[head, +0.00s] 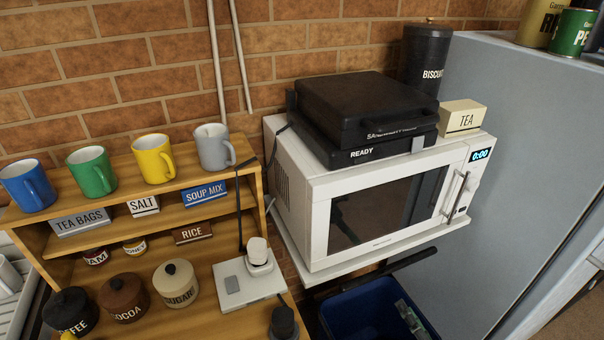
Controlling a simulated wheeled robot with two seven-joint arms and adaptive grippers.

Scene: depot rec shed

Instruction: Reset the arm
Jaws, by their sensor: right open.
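What seems to be a small dark part of my right gripper (284,323) shows at the bottom edge, by the right end of the wooden shelf unit. Most of it is cut off by the frame, so its fingers cannot be made out clearly. I see nothing held in it. My left gripper is not in view.
Mugs and jars fill the wooden shelf unit (255,190) at left. A white switch plate (235,300), a blue bin (350,315) and a grey fridge (510,150) are close by.

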